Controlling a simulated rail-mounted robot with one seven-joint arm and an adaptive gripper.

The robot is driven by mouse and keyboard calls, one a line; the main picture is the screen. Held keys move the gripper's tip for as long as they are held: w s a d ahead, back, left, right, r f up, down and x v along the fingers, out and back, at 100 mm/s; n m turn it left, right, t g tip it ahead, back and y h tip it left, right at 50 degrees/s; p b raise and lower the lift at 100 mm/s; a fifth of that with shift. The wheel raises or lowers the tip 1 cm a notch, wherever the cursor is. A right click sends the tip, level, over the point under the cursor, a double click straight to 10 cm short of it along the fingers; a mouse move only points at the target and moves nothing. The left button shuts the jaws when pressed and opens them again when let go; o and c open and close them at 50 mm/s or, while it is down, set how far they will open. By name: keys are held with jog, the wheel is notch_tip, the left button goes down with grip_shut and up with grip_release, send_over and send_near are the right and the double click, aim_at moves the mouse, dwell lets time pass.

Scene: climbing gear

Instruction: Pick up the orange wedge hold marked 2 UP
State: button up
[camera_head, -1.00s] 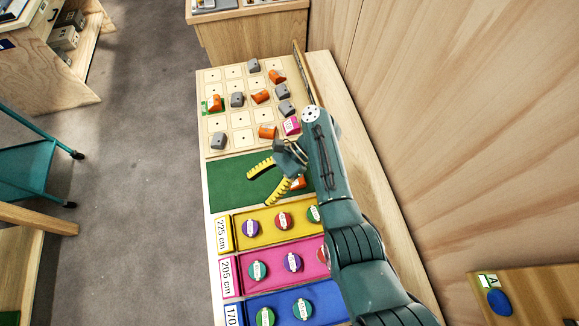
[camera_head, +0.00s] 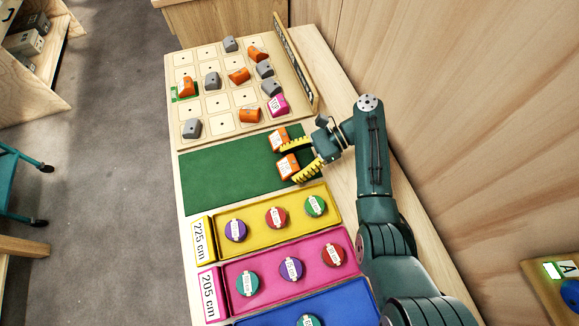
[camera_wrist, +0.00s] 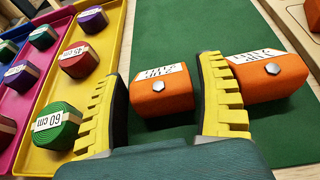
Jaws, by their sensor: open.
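Two orange wedge holds lie side by side on the green mat (camera_head: 225,180), each with a white label on top. In the head view, the nearer wedge (camera_head: 288,167) is between the yellow fingers of my open gripper (camera_head: 291,164). The farther wedge (camera_head: 279,139) is just outside the upper finger. In the wrist view, the wedge between the fingers (camera_wrist: 162,98) has a small gap to the left finger and sits close to the right one. The other wedge (camera_wrist: 268,78) is right of the right finger. The labels are upside down there; I cannot surely read which is 2 UP.
A peg board (camera_head: 220,125) with grey, orange and pink holds stands beyond the mat, with a raised ledge (camera_head: 295,62) on its right. Yellow (camera_head: 245,243), pink (camera_head: 265,292) and blue trays of round holds lie nearer. The mat's left part is clear.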

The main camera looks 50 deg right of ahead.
jog(key=shift+x, duration=1.25)
jog(key=shift+c, duration=0.3)
jog(key=c, duration=0.9)
